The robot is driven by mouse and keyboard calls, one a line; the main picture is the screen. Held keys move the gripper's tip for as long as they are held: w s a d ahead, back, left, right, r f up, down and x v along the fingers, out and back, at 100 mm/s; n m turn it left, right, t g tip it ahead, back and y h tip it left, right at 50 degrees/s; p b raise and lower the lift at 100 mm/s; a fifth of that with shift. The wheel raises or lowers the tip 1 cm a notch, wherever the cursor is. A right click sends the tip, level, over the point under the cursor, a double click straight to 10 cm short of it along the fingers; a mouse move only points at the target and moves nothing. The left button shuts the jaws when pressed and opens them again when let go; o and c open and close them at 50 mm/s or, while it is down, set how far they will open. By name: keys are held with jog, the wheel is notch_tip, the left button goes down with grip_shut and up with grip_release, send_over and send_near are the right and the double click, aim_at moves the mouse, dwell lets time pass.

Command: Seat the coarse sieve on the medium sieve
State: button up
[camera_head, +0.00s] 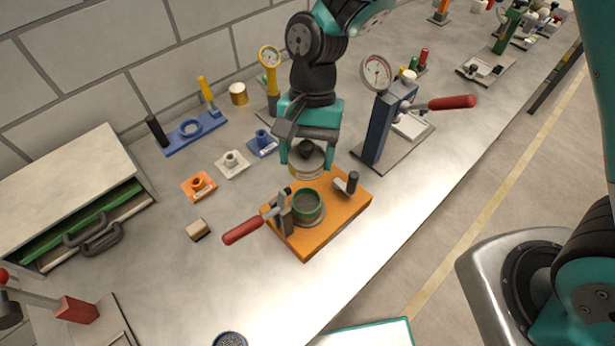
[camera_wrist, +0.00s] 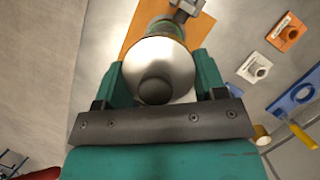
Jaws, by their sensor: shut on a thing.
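My gripper (camera_head: 307,158) is shut on a round pale piece with a yellowish band and a dark knob, which I take for the coarse sieve (camera_head: 307,174). In the wrist view the coarse sieve (camera_wrist: 130,72) shows as a silvery disc between the two teal fingers. A green cup, which I take for the medium sieve (camera_head: 308,208), stands on a grey round base on the orange board (camera_head: 340,218). The held sieve is just behind it in the head view and looks raised. The wrist view shows only the green rim beyond the held sieve, so the gap cannot be judged.
A blue press (camera_head: 374,130) with a dial and red lever stands right. Orange, white and blue small holders lie left. A small tan block (camera_head: 198,230) lies front left.

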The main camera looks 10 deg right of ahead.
jog(key=shift+f+b, duration=4.5)
jog(key=shift+f, duration=0.35)
jog(key=shift+s+f, duration=0.15)
jog(key=shift+s, duration=0.05)
jog(key=shift+f, duration=0.45)
jog(key=o, duration=1.2)
jog(key=v, duration=1.7)
jog(key=shift+r+p, duration=0.3)
